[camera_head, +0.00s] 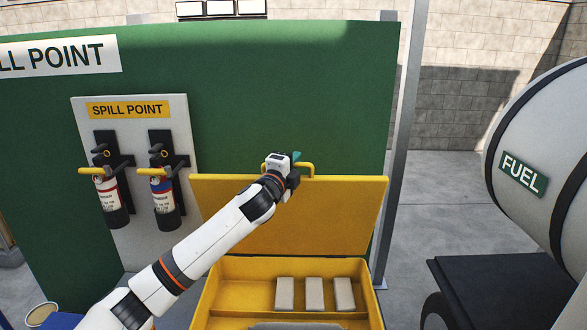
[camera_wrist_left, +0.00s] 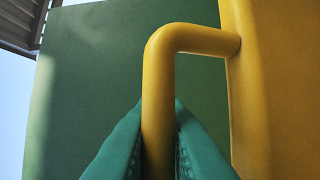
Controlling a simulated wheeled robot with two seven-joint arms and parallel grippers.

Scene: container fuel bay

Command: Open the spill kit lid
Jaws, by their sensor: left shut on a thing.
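The yellow spill kit box (camera_head: 262,268) stands in front of the green wall, with its inside in view. Its lid (camera_head: 345,205) is raised upright at the back. A yellow handle (camera_head: 308,168) sits at the lid's top edge; it also shows large in the left wrist view (camera_wrist_left: 158,95). My left gripper (camera_head: 294,158) is shut on this handle. In the left wrist view its green fingers (camera_wrist_left: 158,150) lie on both sides of the bar. Several light grey blocks (camera_head: 314,293) lie in the box. My right gripper is not in view.
A green wall (camera_head: 250,80) stands close behind the lid. Two extinguishers (camera_head: 110,195) hang on a grey board at the left. A large fuel tank (camera_head: 535,150) stands at the right above a dark platform (camera_head: 500,285). Bare floor (camera_head: 430,220) lies between.

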